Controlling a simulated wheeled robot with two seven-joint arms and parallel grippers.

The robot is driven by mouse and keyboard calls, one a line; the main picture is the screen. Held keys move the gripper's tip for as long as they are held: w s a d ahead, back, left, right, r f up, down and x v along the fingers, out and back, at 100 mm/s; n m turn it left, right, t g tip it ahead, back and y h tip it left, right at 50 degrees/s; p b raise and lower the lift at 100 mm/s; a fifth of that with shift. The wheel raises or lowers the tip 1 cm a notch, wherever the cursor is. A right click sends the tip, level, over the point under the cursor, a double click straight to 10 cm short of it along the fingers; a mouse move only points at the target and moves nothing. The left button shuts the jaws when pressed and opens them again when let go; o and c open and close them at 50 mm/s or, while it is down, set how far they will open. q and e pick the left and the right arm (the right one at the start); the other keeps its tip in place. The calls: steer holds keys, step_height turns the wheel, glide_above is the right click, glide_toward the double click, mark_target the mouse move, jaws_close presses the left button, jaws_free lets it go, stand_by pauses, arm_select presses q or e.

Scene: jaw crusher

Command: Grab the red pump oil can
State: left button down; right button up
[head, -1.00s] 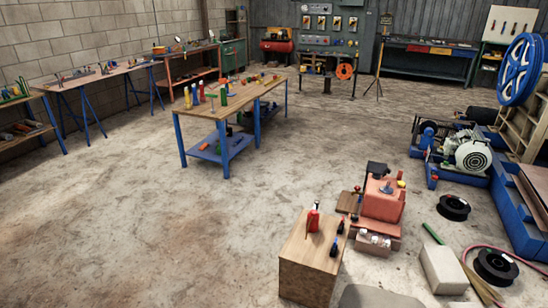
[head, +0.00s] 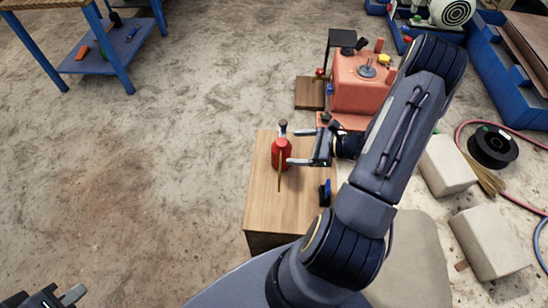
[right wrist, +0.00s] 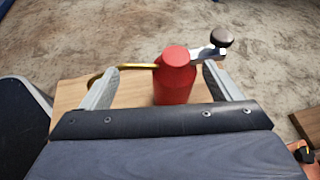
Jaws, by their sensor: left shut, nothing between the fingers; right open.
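The red pump oil can (head: 281,155) stands upright on a wooden block (head: 262,205) in the head view. It has a dark-knobbed pump lever and a thin yellowish spout. My right gripper (head: 305,147) is open and level with the can at its right side. In the right wrist view the can (right wrist: 175,78) shows between the two spread fingers (right wrist: 158,85), with its lever reaching over the right finger and its spout toward the left one. I cannot tell whether a finger touches it. My left gripper (head: 64,297) is shut and empty at the lower left, far from the can.
A small blue-and-black object (head: 325,193) stands on the block near its right edge. A red machine (head: 357,85) stands behind. Pale stone blocks (head: 490,242) and a black spool (head: 493,147) lie to the right.

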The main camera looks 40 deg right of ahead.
mark_target(284, 151)
steer(key=w+f+b, duration=0.1)
steer(key=f, duration=0.1)
steer(key=w+a+f+m+b, duration=0.1)
steer(key=w+f, duration=0.1)
steer(key=w+f+m, duration=0.1)
steer(key=w+f, duration=0.1)
steer(key=f, duration=0.1)
steer(key=shift+w+a+t+h+b, duration=0.15)
steer(key=shift+a+t+h+b, duration=0.1)
steer(key=shift+t+h+b, duration=0.15)
steer(key=shift+w+a+f, duration=0.15)
steer(key=shift+w+a, duration=0.1)
steer(key=shift+w, duration=0.2)
steer(key=c, duration=1.1)
steer(key=shift+c, duration=0.8)
arm_select(q)
steer(key=f, duration=0.3)
steer(key=shift+w+f, duration=0.35)
steer(key=shift+f, duration=0.05)
